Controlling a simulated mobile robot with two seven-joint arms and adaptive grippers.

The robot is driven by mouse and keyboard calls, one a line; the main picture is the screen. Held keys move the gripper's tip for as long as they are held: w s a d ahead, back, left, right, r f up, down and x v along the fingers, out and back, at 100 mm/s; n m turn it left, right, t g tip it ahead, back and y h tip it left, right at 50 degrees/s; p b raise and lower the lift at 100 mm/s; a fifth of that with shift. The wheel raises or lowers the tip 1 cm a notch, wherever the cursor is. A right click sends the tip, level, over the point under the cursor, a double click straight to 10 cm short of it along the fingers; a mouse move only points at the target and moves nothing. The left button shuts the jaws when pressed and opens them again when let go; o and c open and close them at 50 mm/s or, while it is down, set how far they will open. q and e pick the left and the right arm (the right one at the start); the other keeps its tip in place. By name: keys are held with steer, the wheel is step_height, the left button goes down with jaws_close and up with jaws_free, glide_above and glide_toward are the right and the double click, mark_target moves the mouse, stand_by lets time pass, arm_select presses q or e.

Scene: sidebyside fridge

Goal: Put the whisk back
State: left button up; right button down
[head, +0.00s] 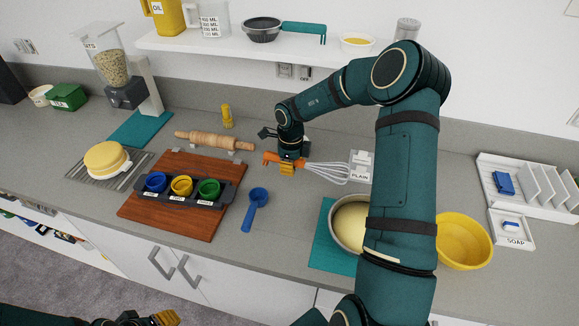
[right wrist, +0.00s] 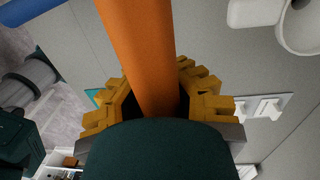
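The whisk has an orange handle (head: 270,158) and a wire head (head: 335,173) that points right in the head view. My right gripper (head: 287,167) is around the handle, and its yellow fingers look closed on it. In the right wrist view the handle (right wrist: 145,50) runs between the fingers (right wrist: 158,95). The wire head is beside a white holder labelled PLAIN (head: 361,165). The gap between whisk and counter is hard to judge. My left gripper (head: 150,319) shows only partly at the bottom edge of the head view; its opening is unclear.
A rolling pin (head: 215,141) and a yellow figure-like item (head: 227,116) are behind. A wooden board (head: 170,222) with colored cups is left, a blue scoop (head: 256,205) in front. A bowl with pale contents (head: 350,218) and a yellow bowl (head: 465,243) are right. A shelf (head: 230,45) hangs above.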

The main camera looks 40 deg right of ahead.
mark_target(289, 197)
steer(key=shift+f+b, duration=0.35)
steer(key=shift+f, duration=4.65)
steer(key=shift+f, duration=0.15)
steer(key=c, duration=1.1)
jaws_free()
steer(key=shift+o, duration=0.2)
steer(key=r, duration=1.2)
steer(key=shift+w+d, duration=0.15)
steer(key=shift+d, duration=0.25)
